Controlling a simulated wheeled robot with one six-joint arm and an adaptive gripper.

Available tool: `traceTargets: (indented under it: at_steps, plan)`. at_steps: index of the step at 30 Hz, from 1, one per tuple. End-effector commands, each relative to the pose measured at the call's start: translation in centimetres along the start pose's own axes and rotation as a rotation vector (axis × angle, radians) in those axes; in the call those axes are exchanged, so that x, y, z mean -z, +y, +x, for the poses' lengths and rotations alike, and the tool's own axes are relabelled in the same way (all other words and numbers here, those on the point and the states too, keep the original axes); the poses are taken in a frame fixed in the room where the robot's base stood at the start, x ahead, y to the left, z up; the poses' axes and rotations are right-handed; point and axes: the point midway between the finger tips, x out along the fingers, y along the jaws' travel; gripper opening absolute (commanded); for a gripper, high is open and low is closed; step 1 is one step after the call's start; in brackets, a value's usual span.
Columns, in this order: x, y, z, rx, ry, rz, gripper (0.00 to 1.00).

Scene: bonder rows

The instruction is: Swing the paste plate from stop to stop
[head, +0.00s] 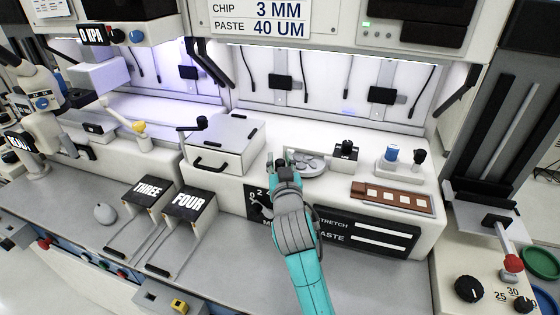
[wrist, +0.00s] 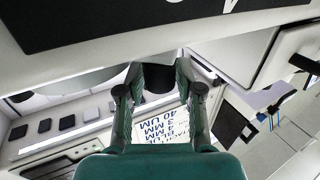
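The paste plate appears to be the round grey metal disc (head: 308,163) on the white machine top in the head view. My gripper (head: 280,160) is at the disc's left edge, reaching in from the front. In the wrist view its two green-and-black fingers (wrist: 159,70) stand on either side of a dark, rounded piece (wrist: 157,82), perhaps a knob. I cannot tell whether the fingers press on it. The plate's near left side is hidden by my gripper in the head view.
A white box with a crank (head: 225,145) stands left of the disc. A black-topped post (head: 346,152), a blue-knobbed block (head: 392,160) and a brown chip strip (head: 393,197) stand to the right. Blocks marked THREE (head: 148,190) and FOUR (head: 188,202) sit front left.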

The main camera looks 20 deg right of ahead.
Motion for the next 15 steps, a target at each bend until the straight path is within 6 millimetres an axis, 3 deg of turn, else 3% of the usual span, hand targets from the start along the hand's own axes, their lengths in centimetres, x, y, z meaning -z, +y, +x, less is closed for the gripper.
traceTargets:
  at_steps: [1,3,15]
  plan:
    - [0.0,-0.01,-0.01,0.0,0.0,0.0,0.16]
    - [0.0,0.0,-0.01,0.0,0.0,0.0,0.0]
    - [-0.12,0.19,-0.25,0.04,-0.005,0.0,0.0]
